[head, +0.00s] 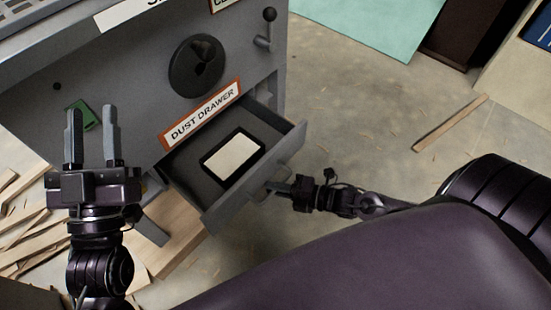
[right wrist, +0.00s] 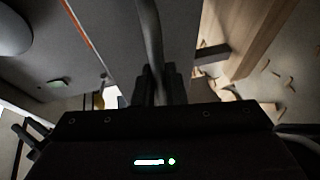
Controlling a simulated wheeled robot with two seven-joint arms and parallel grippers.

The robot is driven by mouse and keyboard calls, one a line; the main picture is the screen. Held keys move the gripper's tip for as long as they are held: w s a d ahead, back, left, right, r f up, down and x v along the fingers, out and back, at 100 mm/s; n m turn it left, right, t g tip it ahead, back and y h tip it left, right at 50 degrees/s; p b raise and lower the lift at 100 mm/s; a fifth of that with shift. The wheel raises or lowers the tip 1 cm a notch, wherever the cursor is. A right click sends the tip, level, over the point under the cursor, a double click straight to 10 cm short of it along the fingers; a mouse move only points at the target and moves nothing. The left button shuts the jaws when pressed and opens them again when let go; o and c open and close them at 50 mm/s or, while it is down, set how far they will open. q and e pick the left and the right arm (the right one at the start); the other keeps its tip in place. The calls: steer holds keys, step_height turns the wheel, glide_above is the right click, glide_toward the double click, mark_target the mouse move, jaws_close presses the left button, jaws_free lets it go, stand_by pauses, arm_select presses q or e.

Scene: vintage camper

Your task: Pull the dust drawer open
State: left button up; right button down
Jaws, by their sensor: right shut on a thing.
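The dust drawer (head: 203,182) stands pulled out of the grey machine (head: 130,70), under an orange-edged label (head: 201,114) reading DUST DRAWER. A flat pale panel with a black rim (head: 233,157) lies inside it. My right gripper (head: 278,188) is at the drawer's front and is shut on its handle; the arm hides most of the handle. In the right wrist view the gripper fingers (right wrist: 153,85) close around a grey bar. My left gripper (head: 92,137) is open and empty, pointing up in front of the machine's left part.
A round dark port (head: 197,66) and a lever with a ball knob (head: 267,28) are on the machine. Wood planks (head: 28,225) lie on the floor at left. A lone wood strip (head: 451,122) lies at right. The floor right of the drawer is mostly clear.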

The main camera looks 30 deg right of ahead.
steer(key=c, duration=1.5)
jaws_free()
